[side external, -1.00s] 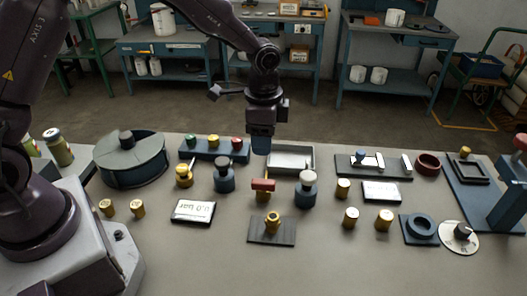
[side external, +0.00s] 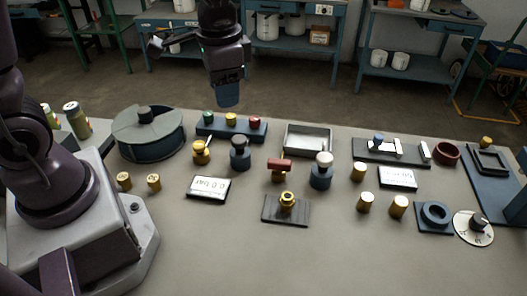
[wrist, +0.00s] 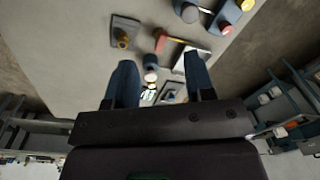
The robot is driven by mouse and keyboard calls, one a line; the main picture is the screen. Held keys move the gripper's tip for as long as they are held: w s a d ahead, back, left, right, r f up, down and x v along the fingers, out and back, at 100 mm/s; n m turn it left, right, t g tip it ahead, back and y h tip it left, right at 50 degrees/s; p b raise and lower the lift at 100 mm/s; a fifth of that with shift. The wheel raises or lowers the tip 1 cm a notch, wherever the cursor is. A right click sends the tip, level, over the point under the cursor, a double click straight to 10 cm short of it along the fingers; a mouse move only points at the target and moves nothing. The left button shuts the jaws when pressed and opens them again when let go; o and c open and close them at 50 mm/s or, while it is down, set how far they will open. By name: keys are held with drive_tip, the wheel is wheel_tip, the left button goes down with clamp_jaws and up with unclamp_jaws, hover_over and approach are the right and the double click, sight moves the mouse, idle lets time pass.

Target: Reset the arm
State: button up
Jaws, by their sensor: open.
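My gripper (side external: 228,97) hangs pointing down above the back edge of the table in the side external view, above the row of colored buttons and clear of everything. In the wrist view its two dark blue fingers (wrist: 160,78) stand apart with nothing held between them. The tabletop parts lie beyond the fingertips there. My arm's upper links run out of the top of the side external picture.
The table holds a round drum (side external: 150,142), a button block (side external: 232,128), a metal tray (side external: 308,139), valves, brass cylinders and a dial (side external: 474,228). Blue workbenches (side external: 418,35) stand behind. The front of the tabletop is bare.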

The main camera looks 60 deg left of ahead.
drive_tip(key=s+a+r+n+t, duration=0.1)
drive_tip(key=s+r+n+t, duration=0.2)
drive_tip(key=s+r, duration=0.7)
drive_tip(key=shift+s+t+h, duration=0.4)
drive_tip(key=shift+s+t, duration=0.35)
drive_tip(key=shift+t, duration=0.35)
drive_tip(key=shift+r, duration=0.1)
